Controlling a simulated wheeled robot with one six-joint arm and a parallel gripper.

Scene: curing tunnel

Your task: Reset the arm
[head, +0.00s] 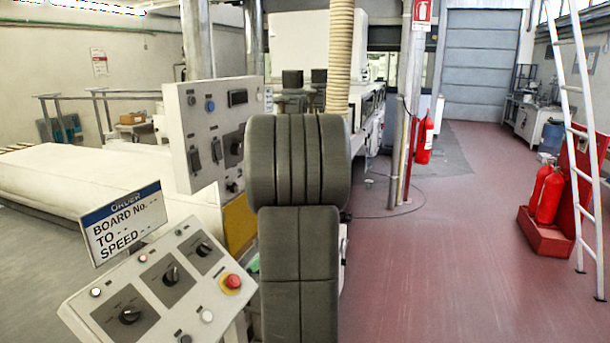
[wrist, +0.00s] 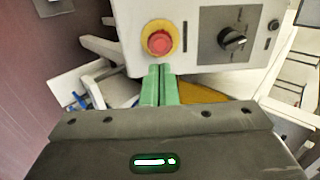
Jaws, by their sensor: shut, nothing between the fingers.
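My arm fills the middle of the head view, with its dark grey links in front of the control panel's right side. My gripper (wrist: 159,72) shows in the wrist view as two green fingers pressed together, shut and empty. The fingertips lie just below the red emergency button (wrist: 160,42) in that picture; I cannot tell whether they touch the panel. The red button on its yellow ring also shows in the head view (head: 232,282), at the right of the sloped control panel (head: 75,303), close to my arm.
An order sign (head: 124,222) stands above the sloped panel, and an upright switch panel (head: 213,130) rises behind it. A white ladder (head: 585,140) and red extinguishers (head: 548,195) stand at the right. The red floor (head: 440,270) between is clear.

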